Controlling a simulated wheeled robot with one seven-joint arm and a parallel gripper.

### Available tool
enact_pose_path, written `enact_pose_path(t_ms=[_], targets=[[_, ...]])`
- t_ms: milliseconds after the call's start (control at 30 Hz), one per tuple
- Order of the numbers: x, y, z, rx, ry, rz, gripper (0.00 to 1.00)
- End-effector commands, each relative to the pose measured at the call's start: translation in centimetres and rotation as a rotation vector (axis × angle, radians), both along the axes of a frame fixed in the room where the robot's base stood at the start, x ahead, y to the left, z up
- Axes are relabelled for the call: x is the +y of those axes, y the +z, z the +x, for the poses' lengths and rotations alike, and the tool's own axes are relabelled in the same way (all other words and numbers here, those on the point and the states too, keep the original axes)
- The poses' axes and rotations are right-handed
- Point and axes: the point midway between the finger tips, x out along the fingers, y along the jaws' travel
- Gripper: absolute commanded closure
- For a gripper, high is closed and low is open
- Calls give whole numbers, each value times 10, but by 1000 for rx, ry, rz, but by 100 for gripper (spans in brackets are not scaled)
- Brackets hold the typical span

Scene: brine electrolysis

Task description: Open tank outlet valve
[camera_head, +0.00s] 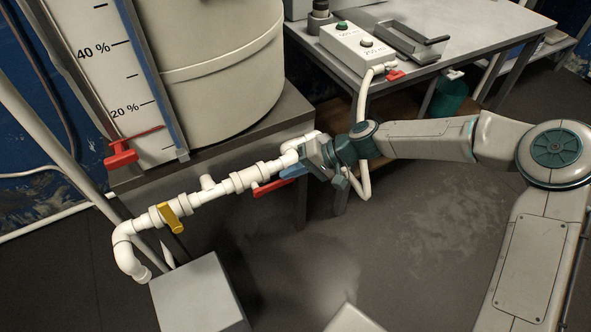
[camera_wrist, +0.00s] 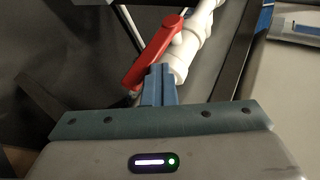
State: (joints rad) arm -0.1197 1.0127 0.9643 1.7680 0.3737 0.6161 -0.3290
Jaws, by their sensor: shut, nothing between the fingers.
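The white pipe run (camera_head: 215,188) goes from below the tank to an elbow at lower left. A red valve handle (camera_head: 270,187) lies roughly along the pipe, at its right part; it also shows in the wrist view (camera_wrist: 152,55). A yellow valve handle (camera_head: 172,217) sits further left, angled across the pipe. The big cream tank (camera_head: 215,70) stands on a grey base. My gripper (camera_head: 290,172) is beside the red handle, its blue fingers (camera_wrist: 159,84) closed together at the handle's near end. I cannot tell whether they touch it.
A level gauge (camera_head: 118,70) with a small red valve (camera_head: 121,153) stands left of the tank. A grey box (camera_head: 198,295) is below the pipe. Floor at right is open.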

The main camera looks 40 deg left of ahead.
Motion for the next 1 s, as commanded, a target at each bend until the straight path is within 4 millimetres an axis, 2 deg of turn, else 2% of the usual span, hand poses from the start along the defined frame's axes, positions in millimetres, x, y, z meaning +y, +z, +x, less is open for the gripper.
enact_pose_path(t_ms=[33,167,367,500,700,1000], targets=[[1,-3,-14,12,24,-6,100],[0,12,-12,10,22,-4,100],[-9,51,5,2,-10,3,100],[-35,62,31,1,-17,3,100],[-60,79,55,0,-16,5,100],[-73,88,66,2,-10,5,100]])
